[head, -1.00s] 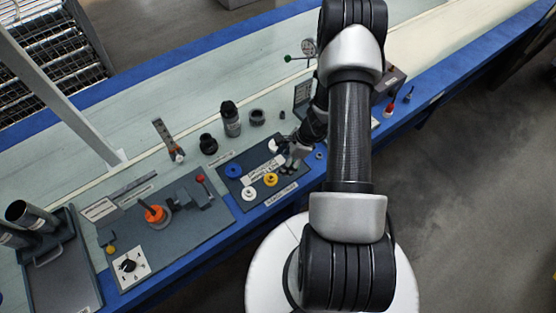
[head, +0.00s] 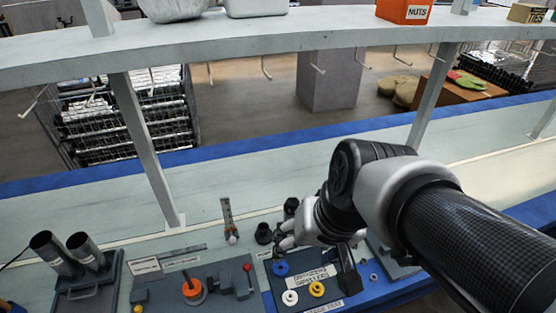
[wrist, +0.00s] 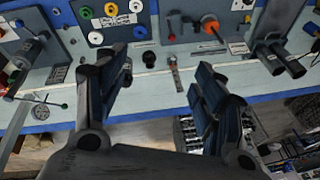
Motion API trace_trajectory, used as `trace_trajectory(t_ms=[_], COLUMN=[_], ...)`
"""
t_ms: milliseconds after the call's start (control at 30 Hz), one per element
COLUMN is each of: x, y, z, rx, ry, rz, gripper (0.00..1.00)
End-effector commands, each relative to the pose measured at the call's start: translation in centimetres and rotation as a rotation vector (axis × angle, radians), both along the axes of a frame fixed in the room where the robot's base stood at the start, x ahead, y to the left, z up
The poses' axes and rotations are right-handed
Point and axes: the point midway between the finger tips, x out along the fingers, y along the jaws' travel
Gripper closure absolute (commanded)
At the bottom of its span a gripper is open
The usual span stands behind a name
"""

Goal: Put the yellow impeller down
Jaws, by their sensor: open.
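The yellow impeller (head: 316,289) lies flat on the dark board (head: 345,303) labelled for impellers, right of a white impeller (head: 290,298). A blue impeller (head: 280,268) lies behind them on the board. My gripper (head: 284,241) is over the back edge of the board, apart from the yellow impeller. In the wrist view its fingers (wrist: 161,66) are spread with nothing held between them.
An orange-topped fixture (head: 193,288) and a red-knobbed lever (head: 247,268) stand left of the board. Two metal tubes (head: 87,250) stand further left. A shelf (head: 190,45) crosses above.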

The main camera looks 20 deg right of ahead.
Motion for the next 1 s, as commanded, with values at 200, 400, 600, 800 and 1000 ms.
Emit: trace_trajectory(t_ms=[200, 400, 600, 800, 1000], x=[-4.6, -5.7, -5.7, -5.7, -5.7], y=[-0.5, -0.9, -0.9, -0.9, -0.9], z=[1.9, 2.1, 2.1, 2.1, 2.1], rx=[-0.167, -0.216, -0.215, -0.214, -0.214], ry=[-0.091, -0.111, -0.110, -0.111, -0.111], rz=[0.186, 0.230, 0.229, 0.228, 0.227], gripper=[0.37, 0.37, 0.37, 0.37, 0.37])
